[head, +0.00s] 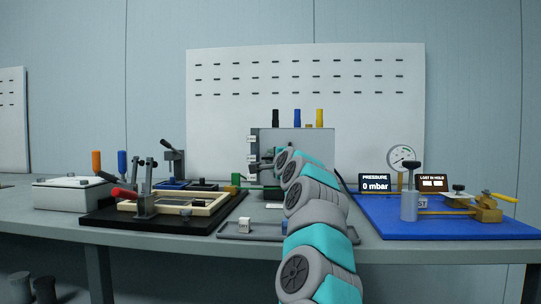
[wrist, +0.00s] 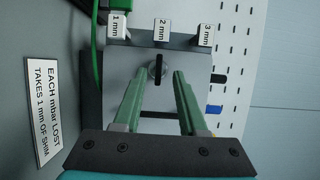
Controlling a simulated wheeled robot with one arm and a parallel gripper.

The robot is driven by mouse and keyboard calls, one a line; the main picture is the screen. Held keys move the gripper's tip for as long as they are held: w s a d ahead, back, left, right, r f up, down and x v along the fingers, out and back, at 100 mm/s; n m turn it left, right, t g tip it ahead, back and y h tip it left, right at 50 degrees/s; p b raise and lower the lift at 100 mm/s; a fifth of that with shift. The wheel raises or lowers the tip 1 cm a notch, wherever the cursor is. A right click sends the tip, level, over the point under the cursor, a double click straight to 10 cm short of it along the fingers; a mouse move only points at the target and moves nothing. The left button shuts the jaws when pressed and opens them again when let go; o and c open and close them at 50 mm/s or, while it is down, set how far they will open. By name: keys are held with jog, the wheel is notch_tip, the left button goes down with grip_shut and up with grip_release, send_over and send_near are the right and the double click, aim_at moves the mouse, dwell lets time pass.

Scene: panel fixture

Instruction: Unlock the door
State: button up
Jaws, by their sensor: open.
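A grey door plate (wrist: 122,66) fills the middle of the wrist view, with a small dark upright key or knob (wrist: 158,66) on it. My gripper (wrist: 159,75) is open, its two green fingers pointing at the plate, one on each side of the knob. The fingertips are apart from each other with clear gaps to the knob; I cannot tell whether they reach its depth. In the head view the grey panel box (head: 318,143) stands at the back middle of the table, and my arm hides much of its front and most of my gripper.
Labels 1 mm (wrist: 116,26), 2 mm (wrist: 162,30) and 3 mm (wrist: 206,36) sit along one edge of the box. A green cable (wrist: 97,50) runs beside it. A black clamp fixture (head: 100,218) stands left, a blue board (head: 450,231) with a gauge right.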

jog(key=shift+p+x, duration=0.5)
jog(key=shift+x, duration=0.45)
jog(key=shift+f, duration=0.1)
grip_shut()
